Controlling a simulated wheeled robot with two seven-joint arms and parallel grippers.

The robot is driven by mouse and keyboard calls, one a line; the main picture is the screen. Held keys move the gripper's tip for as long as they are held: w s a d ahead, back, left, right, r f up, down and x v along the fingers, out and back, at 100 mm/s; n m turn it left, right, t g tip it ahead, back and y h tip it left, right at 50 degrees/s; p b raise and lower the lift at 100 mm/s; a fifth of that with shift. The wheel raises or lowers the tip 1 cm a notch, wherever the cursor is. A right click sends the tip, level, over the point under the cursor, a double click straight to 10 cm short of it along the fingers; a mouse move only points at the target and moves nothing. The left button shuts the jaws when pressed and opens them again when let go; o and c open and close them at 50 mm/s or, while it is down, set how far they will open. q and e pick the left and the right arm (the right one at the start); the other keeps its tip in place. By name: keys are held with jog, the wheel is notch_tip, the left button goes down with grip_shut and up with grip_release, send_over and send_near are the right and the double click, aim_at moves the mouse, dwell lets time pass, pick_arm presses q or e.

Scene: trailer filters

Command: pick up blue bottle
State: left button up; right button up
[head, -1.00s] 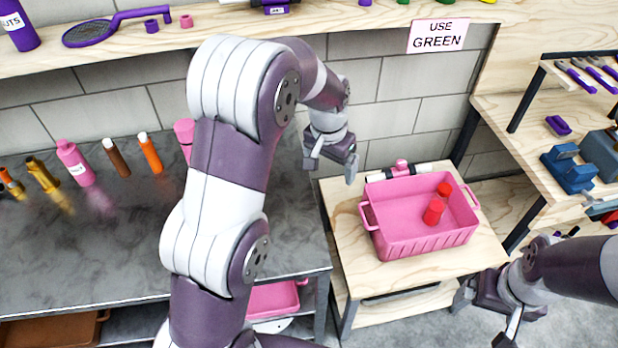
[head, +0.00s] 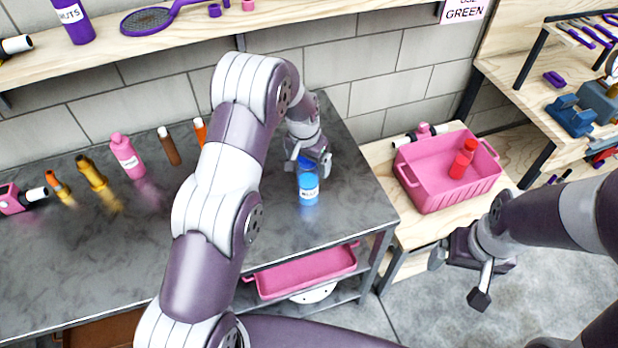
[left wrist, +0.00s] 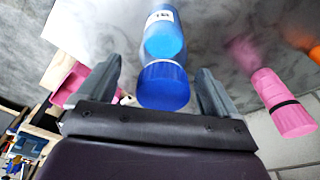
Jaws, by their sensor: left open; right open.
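The blue bottle (head: 308,188) stands upright on the dark metal table (head: 350,210), near its right end, with a white label. In the left wrist view the bottle (left wrist: 163,40) and its darker blue cap (left wrist: 163,85) lie between the two fingers. My left gripper (head: 310,165) is open at the cap and partly hides it in the head view. In the left wrist view a gap shows between the cap and at least the right finger of the gripper (left wrist: 160,85). My right gripper (head: 460,285) is open and empty, low at the right, away from the bottle.
A pink crate (head: 430,195) with red bottles sits on a wooden stand at right. A pink tray (head: 305,272) lies on the shelf below. The table's front is clear.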

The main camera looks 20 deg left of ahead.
pick_arm(q)
jog(key=shift+w+a+f, duration=0.1)
jog(key=shift+a+f, duration=0.05)
jog(key=shift+f, duration=0.45)
jog(key=shift+w+a+f, duration=0.1)
jog(key=shift+f, duration=0.45)
jog(key=shift+d, duration=0.15)
jog(key=shift+c, duration=1.2)
grip_shut()
jog(key=shift+r, duration=0.1)
